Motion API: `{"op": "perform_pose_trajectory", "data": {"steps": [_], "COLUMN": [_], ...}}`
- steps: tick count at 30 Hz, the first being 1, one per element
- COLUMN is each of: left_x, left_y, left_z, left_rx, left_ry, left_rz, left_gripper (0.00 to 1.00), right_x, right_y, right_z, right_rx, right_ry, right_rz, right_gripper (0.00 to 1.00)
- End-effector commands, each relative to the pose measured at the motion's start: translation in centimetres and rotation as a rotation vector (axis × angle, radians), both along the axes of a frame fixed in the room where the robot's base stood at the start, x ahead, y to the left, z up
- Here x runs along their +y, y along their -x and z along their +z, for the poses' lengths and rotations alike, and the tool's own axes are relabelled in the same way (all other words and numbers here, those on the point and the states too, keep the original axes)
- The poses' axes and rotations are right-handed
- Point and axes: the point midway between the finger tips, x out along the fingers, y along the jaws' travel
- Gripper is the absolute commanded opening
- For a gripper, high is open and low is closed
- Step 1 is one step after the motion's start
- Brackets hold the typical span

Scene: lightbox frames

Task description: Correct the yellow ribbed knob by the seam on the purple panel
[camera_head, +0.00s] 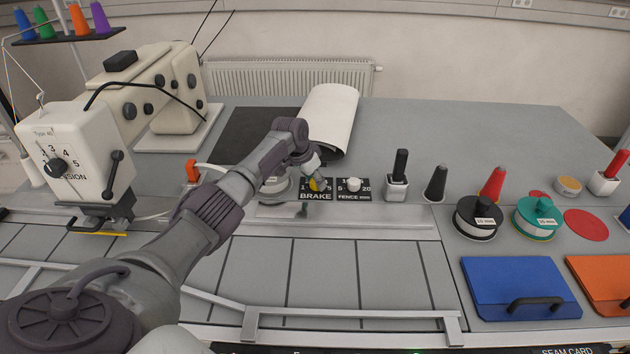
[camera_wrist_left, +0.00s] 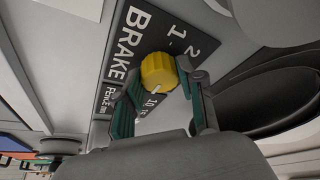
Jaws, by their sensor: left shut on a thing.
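The yellow ribbed knob (camera_wrist_left: 158,70) sits on a black panel (camera_wrist_left: 136,42) lettered BRAKE, not a purple one. Its white mark points toward the 10 in the left wrist view. My left gripper (camera_wrist_left: 161,80) has one finger on each side of the knob and is shut on it. In the head view, the knob (camera_head: 317,185) is partly hidden by my left gripper (camera_head: 312,178), which reaches down to the BRAKE panel (camera_head: 315,197). Part of the panel's scale is covered. I see no purple panel. My right gripper is out of view.
A white knob (camera_head: 354,184) on the FENCE panel stands close on the right. The sewing machine (camera_head: 85,150) is at the left. A paper roll (camera_head: 330,115) lies behind. Spools, cones and a blue lidded box (camera_head: 500,275) are at the right. The back right tabletop is clear.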

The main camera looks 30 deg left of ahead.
Motion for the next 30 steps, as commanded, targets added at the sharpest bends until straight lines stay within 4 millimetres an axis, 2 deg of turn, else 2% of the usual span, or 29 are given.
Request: {"op": "perform_pose_trajectory", "data": {"steps": [3,4,8,20,25,30], "left_x": [0.0,0.0,0.0,0.1,0.3,0.7], "left_y": [0.0,0.0,0.0,0.2,1.0,2.3], "left_z": [0.1,0.1,0.1,0.5,2.5,6.0], "left_rx": [-0.001,-0.001,-0.001,-0.001,-0.004,-0.005], "left_ry": [-0.001,-0.001,-0.001,-0.001,-0.003,-0.002], "left_rz": [-0.001,-0.001,-0.001,0.000,-0.001,0.000], "left_gripper": [0.04,0.44,0.63,0.63,0.63,0.63], "right_x": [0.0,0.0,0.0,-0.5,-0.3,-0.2], "right_y": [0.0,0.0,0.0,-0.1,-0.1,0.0], "right_z": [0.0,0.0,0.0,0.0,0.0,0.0], "right_rx": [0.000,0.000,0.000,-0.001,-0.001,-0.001], "right_ry": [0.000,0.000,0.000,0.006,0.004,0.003], "right_rz": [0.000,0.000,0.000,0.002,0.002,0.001], "right_gripper": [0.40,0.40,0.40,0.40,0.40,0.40]}}
